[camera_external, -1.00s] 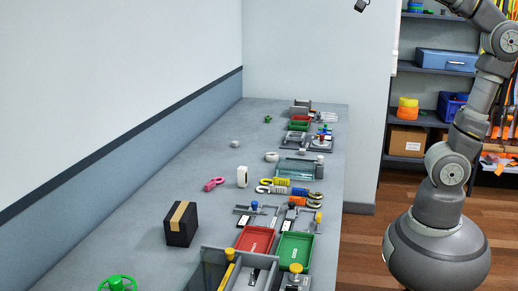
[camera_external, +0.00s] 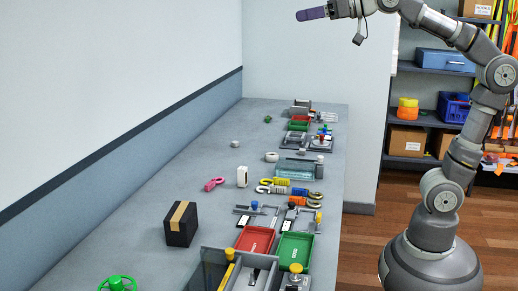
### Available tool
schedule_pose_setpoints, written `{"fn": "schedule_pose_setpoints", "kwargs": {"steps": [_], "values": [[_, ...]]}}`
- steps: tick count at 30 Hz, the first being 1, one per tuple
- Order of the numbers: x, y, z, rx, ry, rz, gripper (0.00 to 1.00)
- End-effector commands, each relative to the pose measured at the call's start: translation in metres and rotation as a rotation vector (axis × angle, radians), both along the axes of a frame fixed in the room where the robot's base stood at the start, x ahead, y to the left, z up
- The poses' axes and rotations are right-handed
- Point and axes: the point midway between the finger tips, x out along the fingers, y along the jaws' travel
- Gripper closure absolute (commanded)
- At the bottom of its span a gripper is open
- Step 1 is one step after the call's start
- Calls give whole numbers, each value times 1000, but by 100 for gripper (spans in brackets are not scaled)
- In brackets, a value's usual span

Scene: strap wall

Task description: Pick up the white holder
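A small upright white block-like object (camera_external: 242,176), which looks like the white holder, stands on the grey table (camera_external: 150,215) near its middle. It has a dark spot near its top. My gripper (camera_external: 303,15) is at the top of the picture, high above the far part of the table and well apart from the white holder. Its purple-grey fingers point left. They look close together, but the view is too small to tell whether they are open or shut. Nothing visible hangs from them.
A pink clamp-like piece (camera_external: 214,184) lies left of the holder. A black box (camera_external: 181,224), red tray (camera_external: 254,240) and green tray (camera_external: 295,249) stand nearer. The table's left side is mostly clear.

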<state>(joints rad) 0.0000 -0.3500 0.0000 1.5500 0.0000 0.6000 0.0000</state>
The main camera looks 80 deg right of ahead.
Motion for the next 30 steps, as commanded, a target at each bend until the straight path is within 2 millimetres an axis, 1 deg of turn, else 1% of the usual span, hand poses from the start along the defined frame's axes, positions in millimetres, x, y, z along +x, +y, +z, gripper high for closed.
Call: {"fn": "schedule_pose_setpoints", "kwargs": {"steps": [1,3,11,13,14,16,17,18,20,21,23,24,26,27,30], "values": [[0,0,-1,0,0,0,52],[0,0,-1,0,0,0,38],[2,0,-1,0,3,-1,38],[13,-2,-8,-4,26,-5,38],[23,-4,-14,-7,46,-10,38],[58,-12,-37,-18,116,-23,38],[76,-17,-53,-23,157,-31,38],[103,-26,-78,-29,220,-40,38],[142,-43,-125,-36,324,-56,38],[165,-56,-161,-37,397,-66,38],[192,-76,-219,-35,506,-78,38],[205,-89,-259,-29,575,-84,38],[215,-107,-316,-18,672,-90,38],[218,-117,-351,-7,729,-93,38],[215,-135,-424,17,843,-94,38]]}}
